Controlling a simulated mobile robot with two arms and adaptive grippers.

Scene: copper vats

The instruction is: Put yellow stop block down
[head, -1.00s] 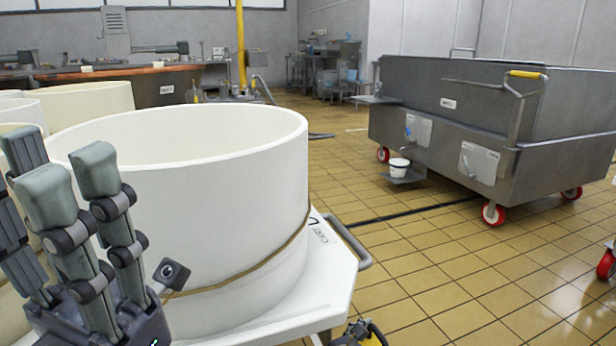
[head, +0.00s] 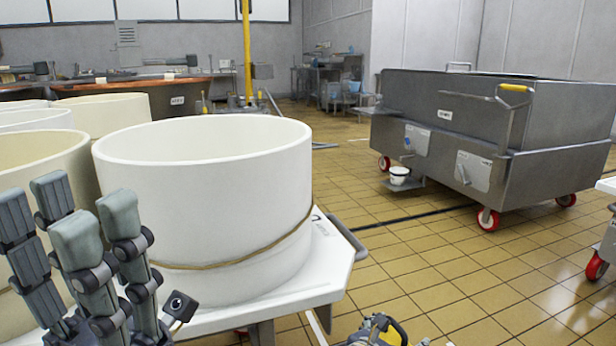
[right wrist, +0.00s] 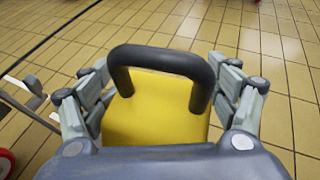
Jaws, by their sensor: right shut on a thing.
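The yellow stop block (right wrist: 155,108) fills the middle of the right wrist view, with a black arched handle (right wrist: 160,58) on its far side. My right gripper (right wrist: 163,95) is shut on it, with fingers on both sides. Tiled floor shows beyond the block. In the head view, my right gripper (head: 378,330) is at the bottom edge, partly cut off, with a bit of yellow and black beside it. My left gripper (head: 75,235) is open and empty at the lower left, fingers pointing up, in front of pale vats. The block's underside is hidden.
A large white round vat (head: 205,215) stands on a white cart (head: 325,265) with a grey handle.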

